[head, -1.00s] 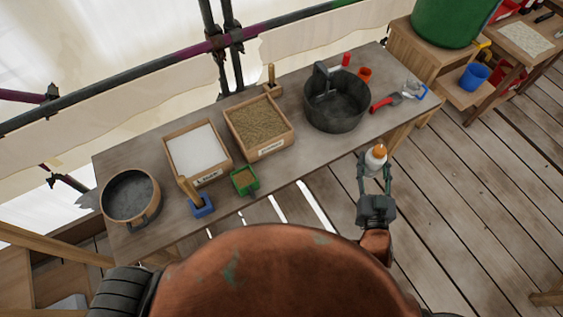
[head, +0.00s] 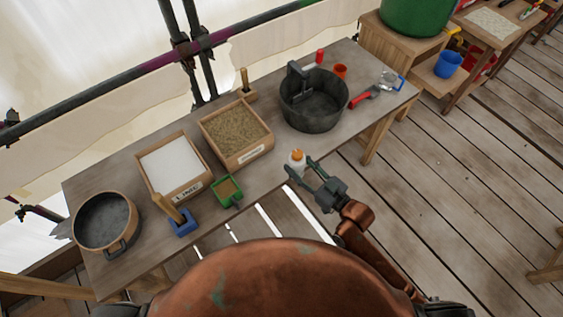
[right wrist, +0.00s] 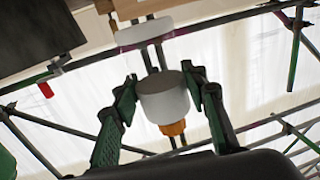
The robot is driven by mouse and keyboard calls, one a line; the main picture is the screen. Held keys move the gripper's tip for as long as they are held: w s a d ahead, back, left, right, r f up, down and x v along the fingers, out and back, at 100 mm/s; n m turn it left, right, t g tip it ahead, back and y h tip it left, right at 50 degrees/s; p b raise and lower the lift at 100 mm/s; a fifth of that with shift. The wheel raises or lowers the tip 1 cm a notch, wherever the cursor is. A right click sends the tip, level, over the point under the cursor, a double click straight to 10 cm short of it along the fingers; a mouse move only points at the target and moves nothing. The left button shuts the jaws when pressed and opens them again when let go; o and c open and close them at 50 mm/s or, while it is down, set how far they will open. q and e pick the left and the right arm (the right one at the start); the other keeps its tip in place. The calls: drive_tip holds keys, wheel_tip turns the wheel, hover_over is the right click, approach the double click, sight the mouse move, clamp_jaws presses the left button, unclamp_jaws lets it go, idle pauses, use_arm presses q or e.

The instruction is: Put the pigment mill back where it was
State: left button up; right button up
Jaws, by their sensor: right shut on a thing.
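The pigment mill, which I take to be the small white cylinder with an orange top (head: 297,157), shows at the front edge of the workbench (head: 262,178) in the head view. My right gripper (head: 302,168) is shut on it, with the orange top up. In the right wrist view the mill (right wrist: 163,98) sits between the two green-grey fingers, its orange part lower in the picture. I cannot tell whether its base touches the bench. My left gripper is not in view.
A red-handled tool (head: 360,101) lies right. Bench before the bucket is clear.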

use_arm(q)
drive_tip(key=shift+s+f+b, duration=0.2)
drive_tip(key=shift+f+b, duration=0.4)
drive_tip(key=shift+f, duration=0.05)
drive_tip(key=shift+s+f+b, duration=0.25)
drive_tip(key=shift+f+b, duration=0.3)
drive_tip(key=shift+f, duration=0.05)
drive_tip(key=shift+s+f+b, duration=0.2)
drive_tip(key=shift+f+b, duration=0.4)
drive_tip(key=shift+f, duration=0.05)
use_arm(e)
drive_tip(key=shift+w+a+f, duration=0.9)
drive_tip(key=shift+w+f, duration=0.6)
drive_tip(key=shift+f, duration=0.4)
drive_tip(key=shift+w+a+f, duration=0.9)
drive_tip(key=shift+w+f, duration=0.65)
drive_tip(key=shift+f, duration=0.35)
drive_tip(key=shift+w+a+f, duration=0.9)
drive_tip(key=shift+w+f, duration=0.6)
drive_tip(key=shift+f, duration=0.4)
drive_tip(key=shift+f, duration=0.15)
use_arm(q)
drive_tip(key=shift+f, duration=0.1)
use_arm(e)
drive_tip(key=o, duration=1.2)
drive_tip(key=shift+o, duration=0.2)
